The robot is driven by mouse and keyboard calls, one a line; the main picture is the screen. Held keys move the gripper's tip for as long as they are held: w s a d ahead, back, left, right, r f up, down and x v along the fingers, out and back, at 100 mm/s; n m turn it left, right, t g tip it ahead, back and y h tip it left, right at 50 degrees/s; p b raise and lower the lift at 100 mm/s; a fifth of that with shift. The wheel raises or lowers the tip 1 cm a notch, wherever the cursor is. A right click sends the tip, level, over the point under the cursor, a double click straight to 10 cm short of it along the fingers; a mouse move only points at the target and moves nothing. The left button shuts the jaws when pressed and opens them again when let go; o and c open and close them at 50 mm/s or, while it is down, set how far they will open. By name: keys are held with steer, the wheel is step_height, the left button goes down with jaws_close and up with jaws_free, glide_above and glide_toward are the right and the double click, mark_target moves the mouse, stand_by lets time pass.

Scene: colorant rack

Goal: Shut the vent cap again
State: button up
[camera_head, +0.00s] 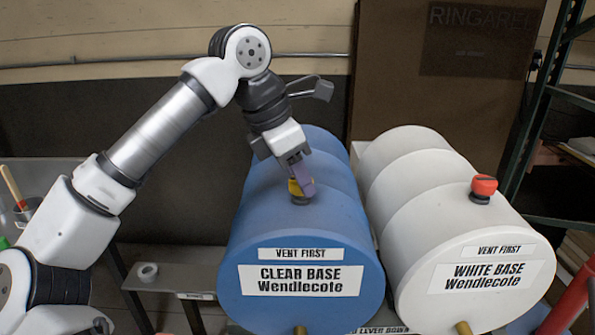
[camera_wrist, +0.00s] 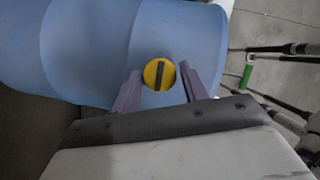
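A yellow vent cap (camera_head: 294,187) with a dark bar across its top sits on a dark neck on top of the blue drum (camera_head: 262,221) marked CLEAR BASE. My gripper (camera_head: 303,181) is at this cap, its purple fingers pointing down. In the wrist view the cap (camera_wrist: 159,74) lies between the spread fingertips (camera_wrist: 158,76), with a gap visible on each side. The gripper is open and does not appear to touch the cap. In the head view a finger hides part of the cap.
A white drum (camera_head: 405,217) marked WHITE BASE stands close on the right, with a red cap (camera_head: 483,188) on top. A green shelf frame (camera_head: 545,90) rises at the far right.

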steer(key=shift+o, duration=1.4)
steer(key=shift+r, duration=0.1)
steer(key=b+v, duration=0.1)
steer(key=v, duration=1.2)
steer(key=shift+r, duration=0.3)
steer(key=shift+a, duration=0.15)
